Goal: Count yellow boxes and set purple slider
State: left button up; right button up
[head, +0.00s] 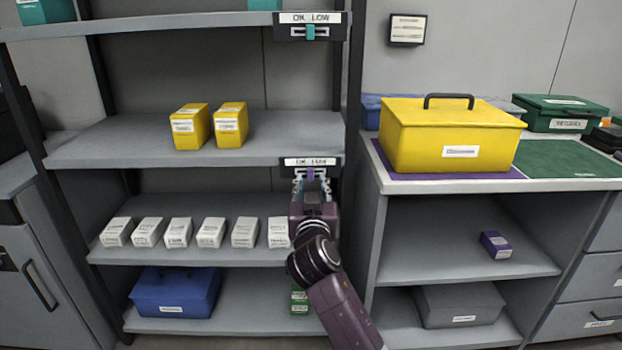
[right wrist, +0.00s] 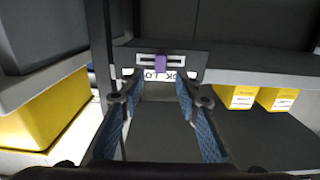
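Two yellow boxes with white labels stand side by side on the middle shelf, the left box (head: 190,127) and the right box (head: 231,124). They also show at the right of the right wrist view (right wrist: 238,97). The purple slider (head: 310,174) sits near the middle of its slot, on a dark plate under an "OK LOW" label (head: 310,162) at that shelf's right front edge. In the right wrist view the slider (right wrist: 160,63) appears upside down. My right gripper (head: 311,186) is open and empty, its fingers (right wrist: 155,95) pointing at the plate, with the slider ahead between them. My left gripper is not in view.
A teal slider (head: 311,32) is on the shelf above. Several white boxes (head: 178,233) line the lower shelf, with a blue bin (head: 175,293) below. A large yellow case (head: 450,135) stands on the right counter. The shelf post (head: 354,90) is close beside the plate.

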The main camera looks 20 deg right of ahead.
aim_at(311, 174)
jog(key=shift+x, duration=2.45)
jog(key=shift+c, duration=0.5)
grip_shut()
